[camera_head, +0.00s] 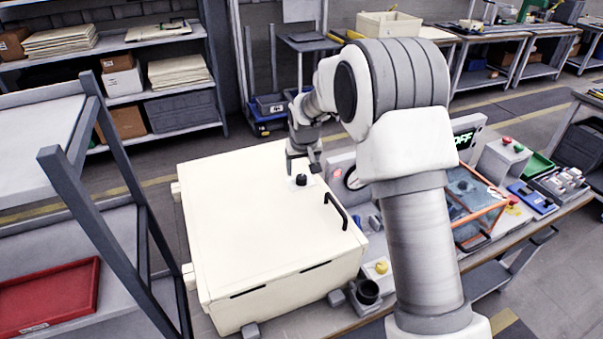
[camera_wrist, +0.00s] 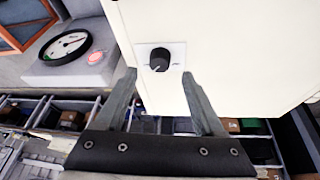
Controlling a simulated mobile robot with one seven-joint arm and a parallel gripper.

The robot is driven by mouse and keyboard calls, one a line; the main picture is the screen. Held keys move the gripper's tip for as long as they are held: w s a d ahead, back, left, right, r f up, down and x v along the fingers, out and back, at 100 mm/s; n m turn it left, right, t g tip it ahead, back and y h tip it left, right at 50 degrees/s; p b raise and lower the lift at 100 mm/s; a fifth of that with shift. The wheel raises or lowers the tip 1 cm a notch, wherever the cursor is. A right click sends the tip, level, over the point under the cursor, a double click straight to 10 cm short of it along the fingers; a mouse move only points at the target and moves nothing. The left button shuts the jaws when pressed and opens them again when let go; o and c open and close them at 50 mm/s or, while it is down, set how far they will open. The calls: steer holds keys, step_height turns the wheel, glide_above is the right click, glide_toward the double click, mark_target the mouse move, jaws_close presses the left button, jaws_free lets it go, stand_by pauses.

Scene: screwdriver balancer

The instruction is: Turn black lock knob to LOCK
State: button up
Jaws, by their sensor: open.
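The black lock knob (camera_head: 301,180) stands on a small pale plate on top of the cream cabinet (camera_head: 250,245), near its back right corner. In the wrist view the knob (camera_wrist: 159,57) is round and dark, with a small light mark on its lower part; any lettering beside it is too small to read. My gripper (camera_head: 305,158) is just above and behind the knob in the head view. In the wrist view my gripper (camera_wrist: 157,80) is open and empty; its fingertips are apart, with the knob centred slightly beyond them, not visibly touched.
A black handle (camera_head: 336,210) rises from the cabinet's right edge. A white-faced dial gauge (camera_wrist: 66,47) and a red button (camera_wrist: 95,57) lie left of the cabinet in the wrist view. A grey rack (camera_head: 120,190) stands close on the left. The cabinet top around the knob is clear.

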mark_target(301, 177)
steer(key=shift+x, duration=2.2)
jaws_close()
